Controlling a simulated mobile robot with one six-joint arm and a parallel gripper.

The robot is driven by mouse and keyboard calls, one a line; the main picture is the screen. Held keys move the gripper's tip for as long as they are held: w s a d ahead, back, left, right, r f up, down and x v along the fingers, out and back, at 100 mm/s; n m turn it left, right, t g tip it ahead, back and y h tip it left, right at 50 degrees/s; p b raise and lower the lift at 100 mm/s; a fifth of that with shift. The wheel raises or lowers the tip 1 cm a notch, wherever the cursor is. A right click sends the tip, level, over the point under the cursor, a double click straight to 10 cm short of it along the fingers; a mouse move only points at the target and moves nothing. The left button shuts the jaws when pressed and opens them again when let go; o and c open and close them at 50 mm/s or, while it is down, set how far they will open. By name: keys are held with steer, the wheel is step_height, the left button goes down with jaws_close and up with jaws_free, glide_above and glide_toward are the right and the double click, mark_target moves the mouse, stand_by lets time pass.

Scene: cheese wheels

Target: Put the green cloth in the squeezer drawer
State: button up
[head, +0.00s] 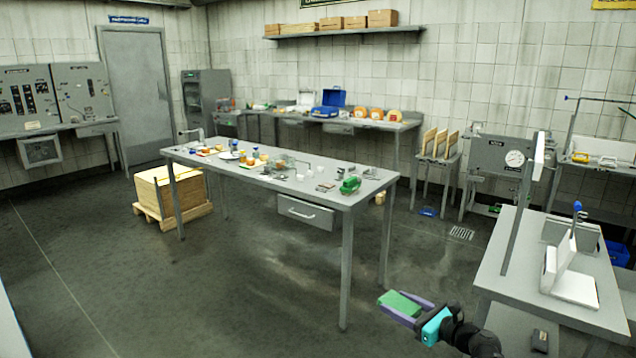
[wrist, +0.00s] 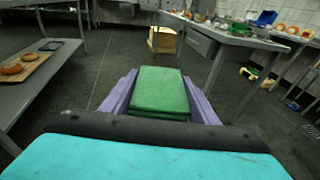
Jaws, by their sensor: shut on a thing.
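My gripper (head: 402,306) is at the lower right of the head view, above the open floor. Its purple fingers are shut on a folded green cloth (head: 400,303). In the wrist view the green cloth (wrist: 160,92) lies flat between the two fingers. A grey drawer (head: 306,213) with a bar handle hangs under the middle table and looks closed; it is well away from my gripper. I cannot tell whether this is the squeezer drawer.
The middle table (head: 335,197) holds many small items and a green object (head: 350,185) near its right end. A grey bench (head: 500,285) with a white press-like piece stands at the right. A wooden crate (head: 180,190) sits by the table's far left. The floor between is clear.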

steer(key=s+a+n+g+y, duration=0.3)
steer(key=s+a, duration=0.3)
steer(key=shift+a+r, duration=0.25)
steer(key=shift+r, duration=0.15)
steer(key=shift+d, duration=0.2)
steer(key=shift+d, duration=0.15)
